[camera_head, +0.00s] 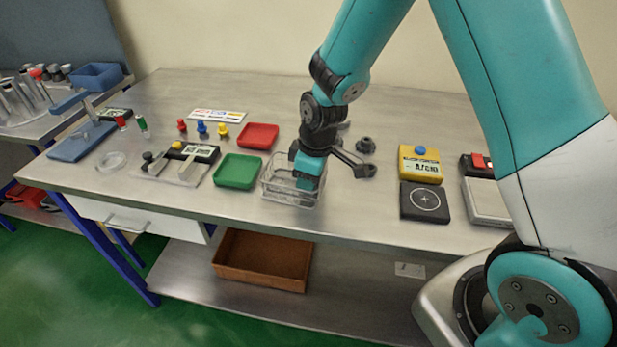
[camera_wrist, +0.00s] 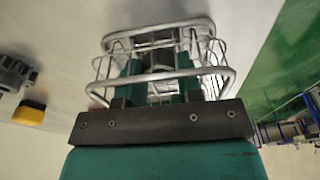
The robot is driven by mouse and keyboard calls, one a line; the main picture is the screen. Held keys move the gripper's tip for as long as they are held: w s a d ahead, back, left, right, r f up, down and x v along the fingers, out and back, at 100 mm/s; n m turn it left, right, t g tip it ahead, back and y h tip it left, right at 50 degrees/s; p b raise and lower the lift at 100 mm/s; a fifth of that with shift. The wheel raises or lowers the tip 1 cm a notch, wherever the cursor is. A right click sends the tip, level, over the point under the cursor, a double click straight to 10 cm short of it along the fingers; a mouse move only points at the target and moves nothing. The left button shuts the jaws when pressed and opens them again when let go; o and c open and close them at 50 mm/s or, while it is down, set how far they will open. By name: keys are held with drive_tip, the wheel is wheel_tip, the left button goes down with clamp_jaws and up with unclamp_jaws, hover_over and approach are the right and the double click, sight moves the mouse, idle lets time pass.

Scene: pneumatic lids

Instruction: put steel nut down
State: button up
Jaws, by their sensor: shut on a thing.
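My gripper (camera_head: 308,180) points down into the wire basket (camera_head: 272,192) at the front middle of the bench. Its teal fingers sit inside the basket's rim. In the wrist view, the two fingers (camera_wrist: 160,75) are inside the basket (camera_wrist: 165,25), with wire sides around them. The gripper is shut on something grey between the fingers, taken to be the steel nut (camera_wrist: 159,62). Its shape is mostly hidden by the fingers and wires, and I cannot tell whether it touches the basket floor.
A green tray (camera_head: 237,171) stands close left of the basket, with a red tray (camera_head: 258,136) behind it. A dark toothed part (camera_head: 366,146) lies behind right. A yellow box (camera_head: 420,166) and a black pad (camera_head: 424,202) stand farther right. Bare bench lies between basket and pad.

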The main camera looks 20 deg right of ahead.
drive_tip(key=shift+f, duration=0.2)
drive_tip(key=o, duration=0.9)
drive_tip(key=shift+o, duration=0.2)
drive_tip(key=shift+r, duration=0.15)
wheel_tip(320, 180, up, 11)
drive_tip(key=s+d, duration=0.1)
drive_tip(key=s+a+r+m+y, duration=0.1)
drive_tip(key=s+a+r, duration=0.1)
drive_tip(key=s, duration=0.5)
drive_tip(key=s+a+r+m+y, duration=0.1)
drive_tip(key=s+a+r, duration=0.2)
drive_tip(key=s, duration=0.4)
drive_tip(key=s+a+r+g, duration=0.1)
drive_tip(key=s+r, duration=0.3)
drive_tip(key=s, duration=0.4)
drive_tip(key=shift+a+r+m+y+b, duration=0.3)
drive_tip(key=shift+a+m+y, duration=0.1)
drive_tip(key=shift+a, duration=0.5)
